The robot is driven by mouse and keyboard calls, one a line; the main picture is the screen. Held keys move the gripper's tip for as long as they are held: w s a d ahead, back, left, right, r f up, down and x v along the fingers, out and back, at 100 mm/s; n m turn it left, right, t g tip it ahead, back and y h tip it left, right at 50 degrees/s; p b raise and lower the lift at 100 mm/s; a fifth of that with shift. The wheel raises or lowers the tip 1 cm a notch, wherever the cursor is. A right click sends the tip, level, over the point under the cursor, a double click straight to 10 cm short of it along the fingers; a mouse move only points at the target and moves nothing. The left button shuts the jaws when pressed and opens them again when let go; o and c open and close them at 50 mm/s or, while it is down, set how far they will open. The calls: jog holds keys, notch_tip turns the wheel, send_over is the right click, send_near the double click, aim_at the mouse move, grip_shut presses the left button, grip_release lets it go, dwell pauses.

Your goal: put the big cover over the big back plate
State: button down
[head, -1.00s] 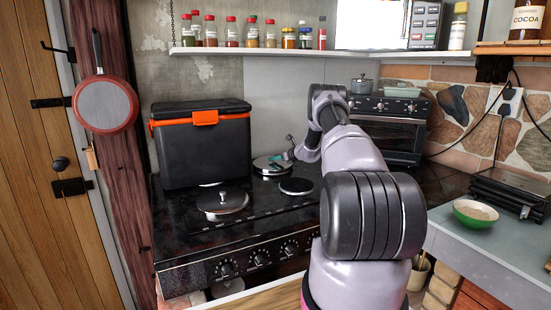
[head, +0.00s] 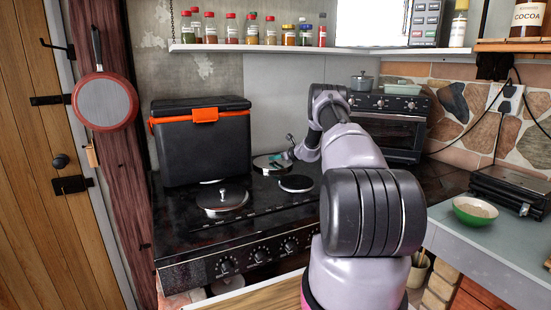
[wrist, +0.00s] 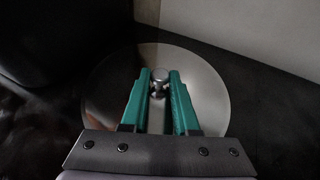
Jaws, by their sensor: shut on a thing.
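The big cover is a round steel lid with a knob; in the head view the cover (head: 264,165) is at the back of the black hob, right of the black box. In the wrist view the cover (wrist: 207,85) lies flat beneath my fingers, with its knob (wrist: 160,77) between the teal fingertips. My gripper (head: 283,158) is shut on this knob, and also shows in the wrist view (wrist: 160,83). The big back plate is not visible, apparently hidden beneath the cover. I cannot tell whether the cover touches it.
A second steel cover (head: 222,197) sits at the front left of the hob. A black box with an orange latch (head: 203,145) stands close on the left. A toaster oven (head: 398,130) stands behind my arm.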

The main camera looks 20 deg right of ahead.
jog(key=c, duration=0.6)
grip_release()
jog(key=v, duration=1)
jog(key=shift+s+d+r, duration=0.1)
jog(key=shift+s+r, duration=0.05)
jog(key=shift+s, duration=0.15)
